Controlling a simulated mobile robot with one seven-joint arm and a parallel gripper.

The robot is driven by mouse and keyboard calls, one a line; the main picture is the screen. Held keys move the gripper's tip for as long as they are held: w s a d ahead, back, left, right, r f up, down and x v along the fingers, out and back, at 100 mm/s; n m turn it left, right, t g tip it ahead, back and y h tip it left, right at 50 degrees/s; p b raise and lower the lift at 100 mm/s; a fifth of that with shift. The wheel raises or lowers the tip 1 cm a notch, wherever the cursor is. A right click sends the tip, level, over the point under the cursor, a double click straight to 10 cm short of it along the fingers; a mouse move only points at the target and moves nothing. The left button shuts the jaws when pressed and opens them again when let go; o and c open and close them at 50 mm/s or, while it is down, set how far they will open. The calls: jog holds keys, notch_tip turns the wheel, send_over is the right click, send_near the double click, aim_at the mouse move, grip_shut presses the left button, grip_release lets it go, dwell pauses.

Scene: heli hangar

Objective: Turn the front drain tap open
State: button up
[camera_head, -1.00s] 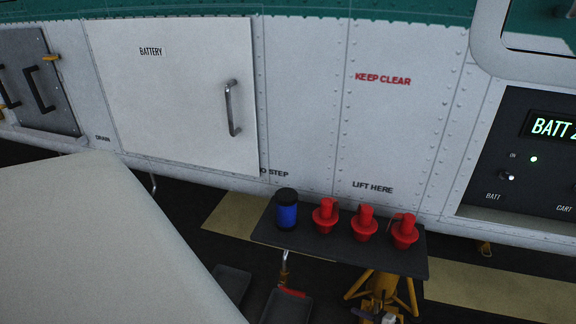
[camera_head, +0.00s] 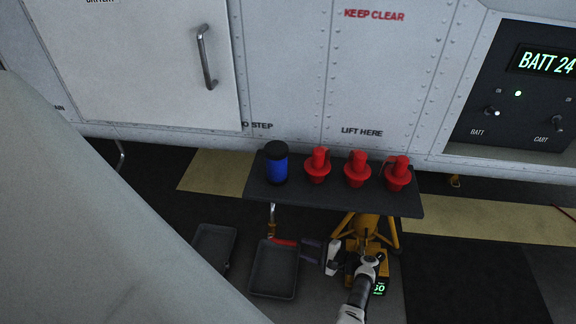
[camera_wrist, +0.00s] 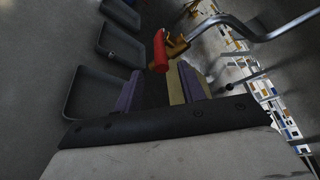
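A drain tap with a red lever (camera_head: 285,241) hangs on a thin metal pipe (camera_head: 272,216) below the small shelf. In the wrist view the red lever (camera_wrist: 160,51) and brass body (camera_wrist: 177,44) show close up, at the end of a bent steel pipe (camera_wrist: 242,29). My gripper (camera_head: 306,249) is just right of the lever in the head view. In the wrist view my gripper (camera_wrist: 162,70) is open, with the lever just beyond its fingertips. I see no contact, though the exact gap is unclear.
Dark trays (camera_head: 212,247) (camera_head: 274,273) lie under the tap area. A dark shelf (camera_head: 335,196) above holds a blue can (camera_head: 276,163) and three red plugs (camera_head: 317,166). A yellow jack (camera_head: 368,232) stands right of the tap. The white hull (camera_head: 290,70) rises behind.

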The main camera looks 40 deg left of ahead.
aim_at(295, 245)
jog(key=x, duration=0.8)
jog(key=shift+b, duration=0.35)
jog(key=shift+c, duration=0.3)
grip_shut()
